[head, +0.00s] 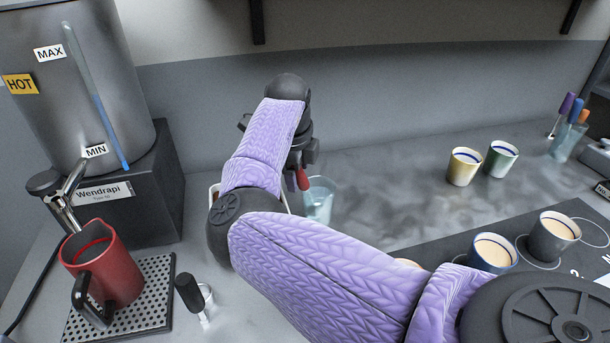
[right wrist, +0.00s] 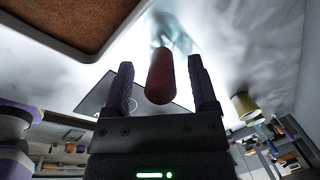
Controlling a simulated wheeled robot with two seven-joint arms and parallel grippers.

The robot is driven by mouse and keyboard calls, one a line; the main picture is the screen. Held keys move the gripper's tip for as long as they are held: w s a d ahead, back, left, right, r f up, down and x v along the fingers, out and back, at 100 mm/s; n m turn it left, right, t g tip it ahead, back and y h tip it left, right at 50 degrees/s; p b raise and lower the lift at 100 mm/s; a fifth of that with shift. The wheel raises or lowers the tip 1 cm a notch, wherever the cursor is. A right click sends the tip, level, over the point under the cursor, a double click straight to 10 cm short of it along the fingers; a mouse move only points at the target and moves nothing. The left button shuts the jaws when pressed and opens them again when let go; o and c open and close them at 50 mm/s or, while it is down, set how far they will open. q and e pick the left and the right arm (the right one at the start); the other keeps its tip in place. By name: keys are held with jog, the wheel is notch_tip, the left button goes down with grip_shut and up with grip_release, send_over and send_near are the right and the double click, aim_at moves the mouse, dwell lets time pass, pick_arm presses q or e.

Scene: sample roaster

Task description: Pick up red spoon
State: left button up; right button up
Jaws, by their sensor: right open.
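The red spoon shows as a red handle (head: 302,179) in the head view, beside my right gripper (head: 301,160). The handle rises at the clear cup (head: 319,199); the spoon's lower end is hard to make out. In the right wrist view the red handle (right wrist: 160,77) lies between the two dark fingers of my right gripper (right wrist: 160,70), with a gap on each side. The gripper is open and not closed on it. The cup is a pale blur (right wrist: 172,36) beyond the handle. My left gripper is not in view.
A white-rimmed tray with brown contents (right wrist: 98,52) lies close beside the gripper. A red pitcher (head: 113,270) stands on a drip tray (head: 153,296) under the water boiler (head: 90,110). The counter's back middle is clear.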

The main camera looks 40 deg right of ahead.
jog(key=shift+f, duration=0.55)
jog(key=shift+r, duration=0.2)
jog(key=shift+c, duration=0.5)
grip_shut()
